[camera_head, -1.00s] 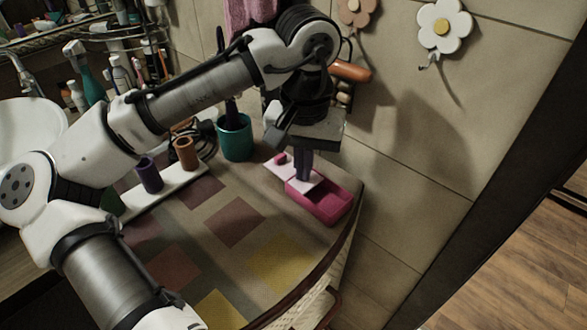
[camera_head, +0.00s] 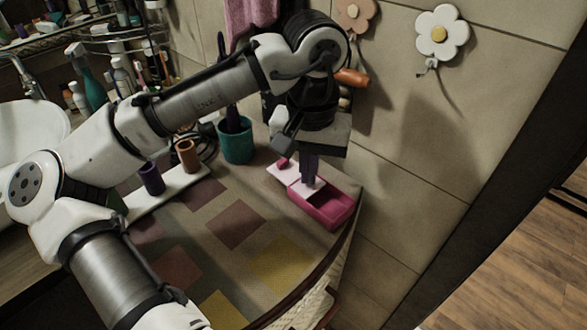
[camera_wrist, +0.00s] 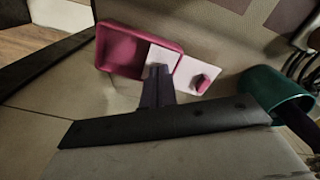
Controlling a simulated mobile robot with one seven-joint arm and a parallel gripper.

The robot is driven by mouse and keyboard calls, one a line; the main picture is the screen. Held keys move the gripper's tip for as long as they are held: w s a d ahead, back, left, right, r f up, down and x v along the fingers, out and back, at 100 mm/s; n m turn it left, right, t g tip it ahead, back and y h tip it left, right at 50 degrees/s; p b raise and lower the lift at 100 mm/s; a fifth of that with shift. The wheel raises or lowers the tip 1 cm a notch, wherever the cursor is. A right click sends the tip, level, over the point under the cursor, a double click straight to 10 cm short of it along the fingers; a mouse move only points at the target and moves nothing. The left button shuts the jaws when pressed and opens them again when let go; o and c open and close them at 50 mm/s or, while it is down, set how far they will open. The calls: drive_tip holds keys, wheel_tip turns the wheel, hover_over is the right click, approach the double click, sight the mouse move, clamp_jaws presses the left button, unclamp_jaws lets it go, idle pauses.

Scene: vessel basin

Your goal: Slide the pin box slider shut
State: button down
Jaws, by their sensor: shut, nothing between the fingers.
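The pin box (camera_head: 340,214) is a pink open-topped tray near the right edge of the mat. It also shows in the wrist view (camera_wrist: 110,50). Its white slider (camera_head: 278,170) sticks out past the left end of the box in the head view, so much of the box is open. A pink knob stands on the slider's outer part in the wrist view (camera_wrist: 203,83). My gripper (camera_head: 309,185) is shut and empty, pointing down at the white part by the box opening. In the wrist view its fingertips (camera_wrist: 158,70) overlap that white part; contact is unclear.
A teal cup (camera_head: 237,142) stands just left of the box. Purple (camera_head: 151,179) and orange (camera_head: 188,155) cylinders stand on a white strip further left. The tiled wall (camera_head: 400,175) is close behind the box. The patchwork mat (camera_head: 205,212) in front is clear.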

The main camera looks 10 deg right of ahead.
wheel_tip(320, 180, up, 6)
drive_tip(key=p, duration=0.6)
drive_tip(key=shift+r, duration=0.25)
